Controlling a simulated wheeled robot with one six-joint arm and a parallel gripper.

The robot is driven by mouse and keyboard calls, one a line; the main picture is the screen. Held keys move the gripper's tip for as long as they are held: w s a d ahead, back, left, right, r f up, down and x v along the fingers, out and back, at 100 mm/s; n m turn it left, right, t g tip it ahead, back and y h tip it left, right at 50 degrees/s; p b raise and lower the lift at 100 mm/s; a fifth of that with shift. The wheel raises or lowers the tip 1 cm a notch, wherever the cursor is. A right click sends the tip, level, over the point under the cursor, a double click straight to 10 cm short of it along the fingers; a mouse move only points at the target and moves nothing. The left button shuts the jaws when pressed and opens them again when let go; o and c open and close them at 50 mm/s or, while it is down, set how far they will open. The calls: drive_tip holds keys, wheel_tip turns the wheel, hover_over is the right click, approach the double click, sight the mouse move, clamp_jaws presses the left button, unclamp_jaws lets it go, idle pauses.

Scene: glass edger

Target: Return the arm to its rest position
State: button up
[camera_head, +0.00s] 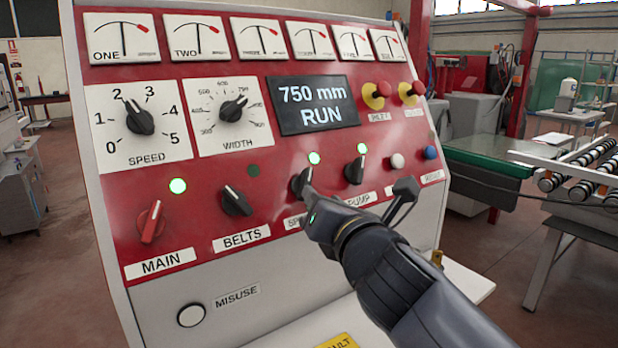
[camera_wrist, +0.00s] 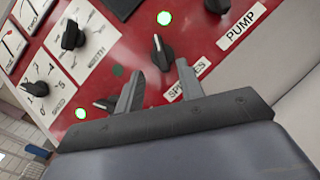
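My arm reaches in from the lower right in the head view, with my gripper (camera_head: 308,205) in front of the black SPINDLES knob (camera_head: 301,180). In the wrist view my gripper (camera_wrist: 160,70) has its two fingers spread apart with nothing held. The SPINDLES knob (camera_wrist: 161,52) shows just beyond and between the fingertips, with a gap visible at each side. Whether a fingertip touches it, I cannot tell. The SPINDLES lamp (camera_head: 314,158) is lit green. My arm hides part of the SPINDLES label.
The red control panel (camera_head: 230,178) fills the middle, with BELTS (camera_head: 236,201) and PUMP (camera_head: 356,170) knobs either side. Its display (camera_head: 313,105) reads 750 mm RUN. A roller table (camera_head: 580,185) stands at right. Open floor (camera_head: 70,270) lies left.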

sight(308, 183)
drive_tip(key=shift+n, duration=0.4)
drive_tip(key=b+x, duration=0.1)
drive_tip(key=x, duration=0.6)
drive_tip(key=shift+w+r, duration=0.1)
drive_tip(key=shift+w, duration=0.05)
drive_tip(key=shift+d+n+y+p, duration=0.15)
drive_tip(key=shift+n+y+p, duration=0.45)
drive_tip(key=shift+n+p, duration=0.2)
drive_tip(key=n+g+y+p, duration=0.1)
drive_tip(key=n+y+p, duration=0.2)
drive_tip(key=n+p, duration=0.1)
drive_tip(key=shift+d+n, duration=0.1)
drive_tip(key=shift+n, duration=0.5)
drive_tip(key=shift+n+g+y+p, duration=0.5)
drive_tip(key=shift+n+y+p, duration=0.15)
drive_tip(key=shift+n, duration=0.35)
drive_tip(key=shift+f, duration=0.25)
